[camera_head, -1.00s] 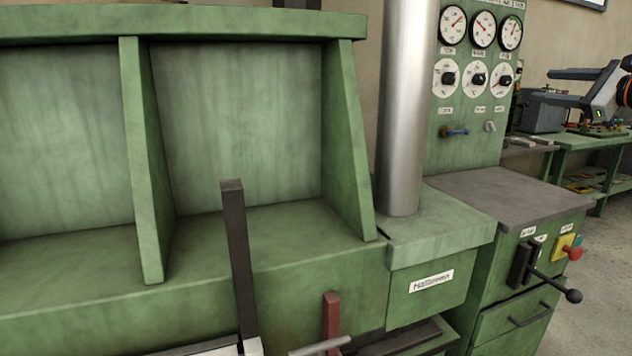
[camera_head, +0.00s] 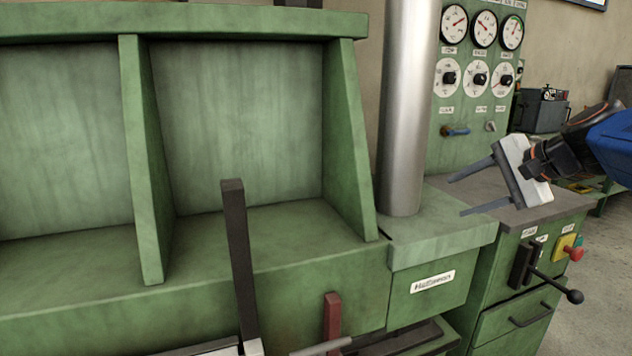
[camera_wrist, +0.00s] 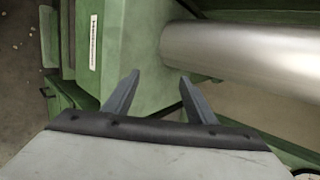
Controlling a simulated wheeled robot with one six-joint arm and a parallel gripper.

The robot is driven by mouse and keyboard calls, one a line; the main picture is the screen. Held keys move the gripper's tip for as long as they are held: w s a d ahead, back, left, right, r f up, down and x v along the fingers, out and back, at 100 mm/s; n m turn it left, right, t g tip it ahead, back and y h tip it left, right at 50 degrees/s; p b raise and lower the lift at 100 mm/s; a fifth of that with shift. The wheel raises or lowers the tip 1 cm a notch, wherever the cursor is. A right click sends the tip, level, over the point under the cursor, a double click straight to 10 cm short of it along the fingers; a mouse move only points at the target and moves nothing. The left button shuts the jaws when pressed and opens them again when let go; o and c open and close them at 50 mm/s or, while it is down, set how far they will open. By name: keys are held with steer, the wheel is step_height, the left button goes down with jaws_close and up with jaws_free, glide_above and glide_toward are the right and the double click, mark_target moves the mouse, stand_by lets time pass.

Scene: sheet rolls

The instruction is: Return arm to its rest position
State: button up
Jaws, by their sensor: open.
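My gripper (camera_head: 472,192) shows at the right in the head view, in front of the control panel and above the grey-topped cabinet. Its two dark fingers are spread apart, point left toward the metal column, and hold nothing. In the wrist view my gripper (camera_wrist: 158,95) is also open, with only the green machine between and beyond its fingers. My arm comes in from the right edge of the head view.
The metal column (camera_head: 407,110) stands left of my fingers. Behind is a green panel (camera_head: 468,100) with gauges and knobs. Below is a cabinet (camera_head: 560,228) with a black-knobbed lever (camera_head: 574,296) and a red button. A green shelf (camera_head: 60,300) with empty bays fills the left.

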steer(key=s+a+f+n+g+h, duration=0.1)
steer(key=s+f+n+g+h, duration=0.1)
steer(key=s+f+n, duration=0.4)
steer(key=s+a+f+n+g+h, duration=0.1)
steer(key=s+f+n, duration=0.6)
steer(key=s+f, duration=1)
steer(key=shift+a+g+h, duration=0.4)
steer(key=shift+a+h, duration=0.1)
steer(key=shift+h, duration=0.7)
steer(key=shift+r, duration=0.1)
